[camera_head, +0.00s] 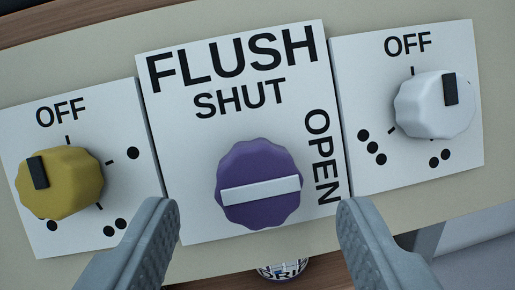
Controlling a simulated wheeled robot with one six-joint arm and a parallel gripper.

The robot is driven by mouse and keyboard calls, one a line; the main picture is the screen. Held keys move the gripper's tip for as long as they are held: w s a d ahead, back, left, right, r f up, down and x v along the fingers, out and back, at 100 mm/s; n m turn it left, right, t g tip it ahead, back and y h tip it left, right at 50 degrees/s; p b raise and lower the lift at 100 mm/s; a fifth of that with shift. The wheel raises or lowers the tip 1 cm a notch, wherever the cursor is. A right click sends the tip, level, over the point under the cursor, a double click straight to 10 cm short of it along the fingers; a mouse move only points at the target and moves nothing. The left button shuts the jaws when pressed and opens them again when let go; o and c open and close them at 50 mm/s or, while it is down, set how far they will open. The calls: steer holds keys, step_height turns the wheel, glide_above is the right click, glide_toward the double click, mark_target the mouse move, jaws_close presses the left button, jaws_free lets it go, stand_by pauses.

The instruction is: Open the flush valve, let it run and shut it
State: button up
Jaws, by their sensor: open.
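The flush valve is a purple knob (258,165) with a white bar across its face, on a white plate (190,160) lettered FLUSH. SHUT is lettered above the knob and OPEN runs down its right side. The bar lies crosswise, roughly level with the lettering, so one end points toward the OPEN side and not up at SHUT. My gripper (257,206) is open and empty. Its two grey fingers show at the bottom, one to each side of the knob and apart from it in the picture. How far they are from the plate is hard to tell.
A yellow knob (70,185) stands on a plate at left, and a white knob (425,105) on a plate at right. Both plates are marked OFF and dots. A labelled round object (283,269) shows partly below the cream panel (215,258).

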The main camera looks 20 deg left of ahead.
mark_target(257, 183)
steer(key=shift+x, duration=1.25)
steer(key=c, duration=1)
